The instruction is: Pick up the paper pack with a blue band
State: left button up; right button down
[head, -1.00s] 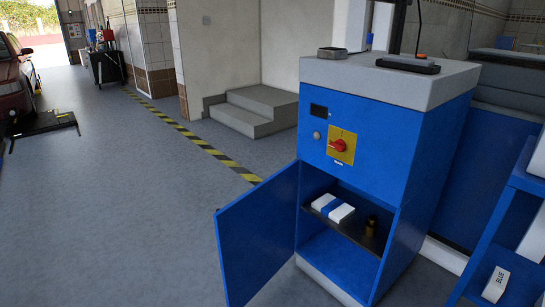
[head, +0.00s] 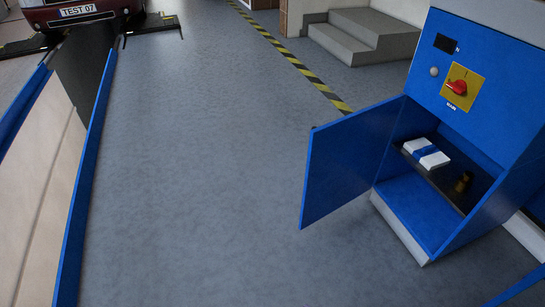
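The white paper pack with a blue band (head: 426,153) lies flat on the dark inner shelf (head: 440,180) of a blue cabinet (head: 480,75) on the right in the head view. The cabinet door (head: 352,160) stands open to the left, so the pack is in plain sight. A small brass-coloured object (head: 463,182) stands on the same shelf to the right of the pack. Neither of my grippers shows in this view.
Open grey floor (head: 210,190) lies left of and in front of the cabinet. A blue-edged pit or ramp (head: 90,160) runs along the left, with a red car (head: 75,12) behind it. Grey steps (head: 362,35) and a yellow-black floor stripe (head: 310,75) are at the back.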

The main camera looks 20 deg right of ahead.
aim_at(427, 152)
jog(key=u, duration=0.55)
jog(key=i, duration=2.85)
jog(key=z, duration=3.4)
